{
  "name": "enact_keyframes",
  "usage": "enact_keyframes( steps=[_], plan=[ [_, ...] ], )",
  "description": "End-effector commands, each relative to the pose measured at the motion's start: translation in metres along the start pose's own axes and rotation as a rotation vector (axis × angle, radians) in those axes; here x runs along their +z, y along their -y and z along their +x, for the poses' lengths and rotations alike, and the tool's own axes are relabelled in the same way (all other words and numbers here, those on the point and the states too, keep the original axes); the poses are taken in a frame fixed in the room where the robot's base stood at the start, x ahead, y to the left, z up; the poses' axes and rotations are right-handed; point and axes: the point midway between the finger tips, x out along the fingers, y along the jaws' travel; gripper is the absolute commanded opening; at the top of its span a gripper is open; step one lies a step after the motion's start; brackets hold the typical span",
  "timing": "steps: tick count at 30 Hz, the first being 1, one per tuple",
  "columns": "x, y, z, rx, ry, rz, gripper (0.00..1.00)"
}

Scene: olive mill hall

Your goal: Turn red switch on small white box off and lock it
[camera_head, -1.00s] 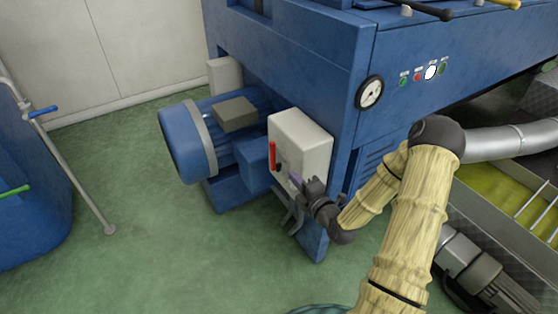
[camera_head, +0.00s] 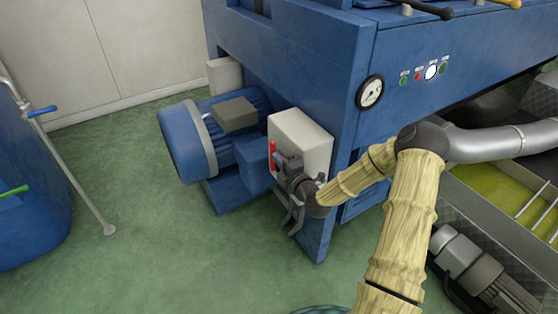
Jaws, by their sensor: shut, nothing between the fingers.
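The small white box (camera_head: 305,138) is fixed to the blue machine, next to the blue motor. The red switch (camera_head: 272,155) is on its left-hand face, with the handle pointing up. My gripper (camera_head: 279,160) is shut and at the front of that face, at the lower part of the red handle. From this view I cannot tell whether it touches the handle. My gripper and wrist hide the lower part of the box face. No lock can be made out.
The blue motor (camera_head: 190,140) stands just left of the box. A pressure gauge (camera_head: 370,92) and a row of small buttons (camera_head: 424,74) are on the machine above right. A blue tank (camera_head: 30,190) stands at far left. Green floor (camera_head: 170,255) in front is clear.

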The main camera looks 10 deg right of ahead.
Motion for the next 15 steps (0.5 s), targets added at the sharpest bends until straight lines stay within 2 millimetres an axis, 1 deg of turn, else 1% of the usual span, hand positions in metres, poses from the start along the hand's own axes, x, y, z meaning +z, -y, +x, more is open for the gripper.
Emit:
enact_keyframes(
  steps=[9,15],
  plan=[
    [-0.0042,-0.0039,0.0040,-0.084,-0.011,-0.007,0.00],
    [-0.0019,-0.0063,0.0052,-0.128,-0.002,-0.002,0.00]
  ],
)
